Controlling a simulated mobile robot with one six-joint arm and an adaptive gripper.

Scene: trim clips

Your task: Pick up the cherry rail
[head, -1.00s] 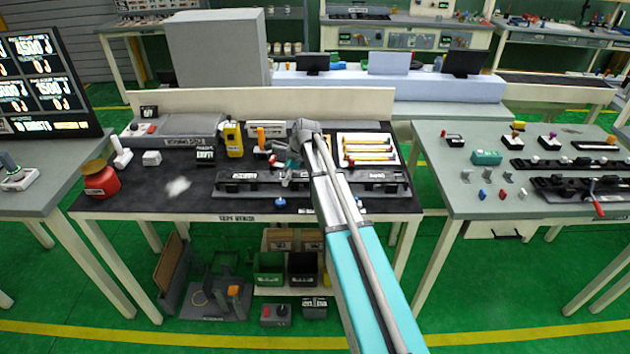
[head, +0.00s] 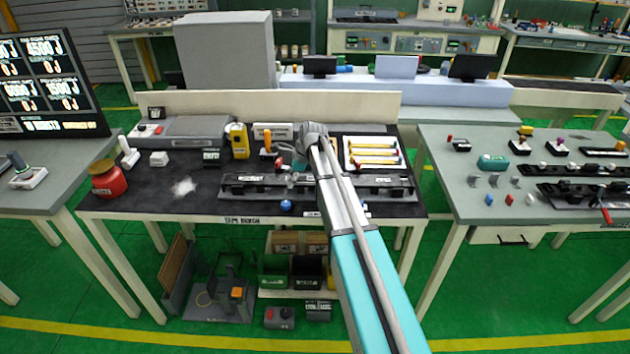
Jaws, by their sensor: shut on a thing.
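My gripper (head: 287,166) is small in the head view, above the back of the black fixture on the dark bench. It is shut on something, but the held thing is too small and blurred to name. A small red patch shows close beside the fingers; I cannot tell whether it is a rail. My arm's wrist covers part of this area. A white tray (head: 347,165) just right of the wrist holds several yellow and orange bars with dark ends. I cannot make out the cherry rail for certain.
The long black fixture (head: 240,186) lies along the bench front. An orange-handled tool (head: 266,144) and a yellow device (head: 237,141) stand behind it. A red jar (head: 108,182) stands at the left. The bench's front left is mostly clear. A second bench (head: 450,185) stands right.

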